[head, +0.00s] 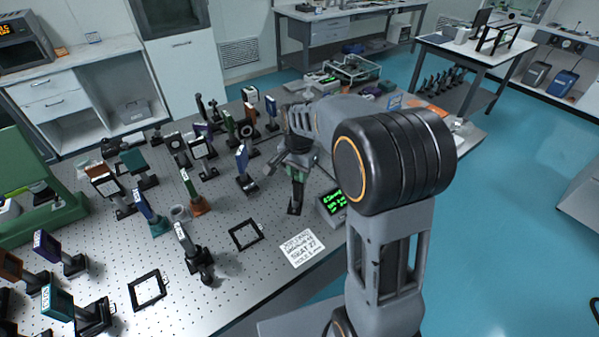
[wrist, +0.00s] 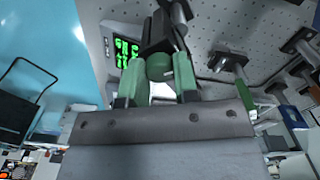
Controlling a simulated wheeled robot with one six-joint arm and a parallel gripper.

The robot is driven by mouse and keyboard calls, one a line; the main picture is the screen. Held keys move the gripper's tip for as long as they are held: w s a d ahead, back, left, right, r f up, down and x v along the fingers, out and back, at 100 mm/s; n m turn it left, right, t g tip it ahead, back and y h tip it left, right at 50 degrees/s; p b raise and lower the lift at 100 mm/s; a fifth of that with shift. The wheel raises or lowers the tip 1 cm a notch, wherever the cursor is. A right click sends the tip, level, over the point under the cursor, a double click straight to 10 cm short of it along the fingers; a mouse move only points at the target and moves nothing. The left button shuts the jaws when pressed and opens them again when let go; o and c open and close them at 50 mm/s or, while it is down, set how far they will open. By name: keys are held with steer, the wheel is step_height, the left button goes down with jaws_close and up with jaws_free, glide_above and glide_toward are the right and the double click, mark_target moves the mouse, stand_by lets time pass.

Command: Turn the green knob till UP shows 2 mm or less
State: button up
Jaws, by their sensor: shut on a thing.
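The green knob (wrist: 160,67) shows in the wrist view at the end of a dark mount. My gripper (wrist: 159,88) has its two green-padded fingers on either side of the knob and is shut on it. In the head view my gripper (head: 294,170) reaches down at the right side of the optical table, beside a dark mount (head: 295,203). A readout box with green digits (head: 331,203) stands just right of it.
The perforated table (head: 225,285) holds several optic mounts left of my gripper, such as a blue one (head: 243,160). Two flat black frames, one here (head: 246,234), and a printed white card (head: 302,248) lie near the front edge. Blue floor is open at right.

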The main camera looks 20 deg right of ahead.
steer(key=shift+m, duration=1.6)
steer(key=shift+r, duration=0.1)
steer(key=o, duration=0.9)
steer(key=shift+o, duration=0.2)
step_height(320, 180, up, 14)
steer(key=b, duration=0.1)
